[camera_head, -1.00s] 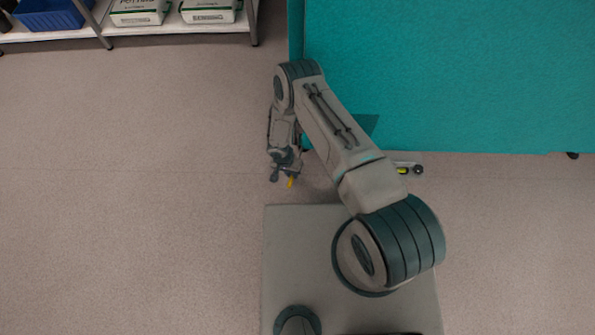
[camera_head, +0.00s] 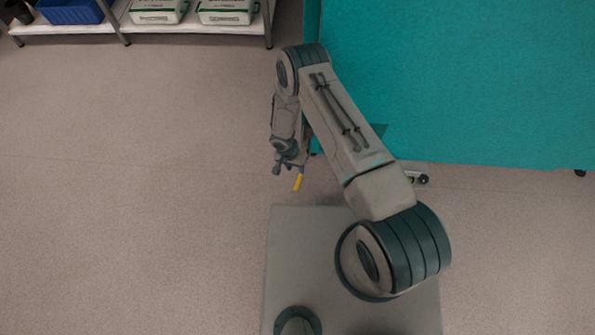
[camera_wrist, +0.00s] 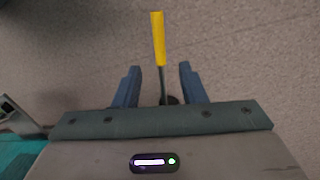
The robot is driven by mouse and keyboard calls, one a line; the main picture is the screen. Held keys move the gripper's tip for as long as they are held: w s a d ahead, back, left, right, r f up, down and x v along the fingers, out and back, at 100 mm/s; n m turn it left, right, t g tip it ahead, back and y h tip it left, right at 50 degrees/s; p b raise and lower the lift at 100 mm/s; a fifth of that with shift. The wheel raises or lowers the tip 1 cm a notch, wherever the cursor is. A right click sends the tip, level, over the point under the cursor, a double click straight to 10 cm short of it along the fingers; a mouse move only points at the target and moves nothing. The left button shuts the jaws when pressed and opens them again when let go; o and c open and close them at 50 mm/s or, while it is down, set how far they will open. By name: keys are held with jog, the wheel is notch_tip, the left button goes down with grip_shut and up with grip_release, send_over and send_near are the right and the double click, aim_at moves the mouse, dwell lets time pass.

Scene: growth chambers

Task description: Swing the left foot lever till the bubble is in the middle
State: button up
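The left foot lever has a yellow grip (camera_head: 298,182) that shows just beside my gripper (camera_head: 287,170) at the chamber's lower left corner. In the wrist view the yellow grip (camera_wrist: 158,40) sits on a dark rod that runs down between my two blue fingers (camera_wrist: 160,85). The fingers stand apart, with a gap on both sides of the rod. I cannot tell how deep the rod lies between them. A bubble level (camera_head: 411,180) with a yellow-green vial lies at the chamber's lower edge, partly hidden by my arm. The bubble's position is too small to read.
The teal chamber (camera_head: 470,80) fills the upper right, with a dark foot or caster (camera_head: 580,173) at its right end. A white shelf (camera_head: 195,27) with boxes and a blue bin (camera_head: 70,10) stands at the upper left. The floor on the left is clear.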

notch_tip(320, 180, up, 6)
jog(key=a+p, duration=0.1)
jog(key=shift+w+r, duration=0.15)
dwell(0.5)
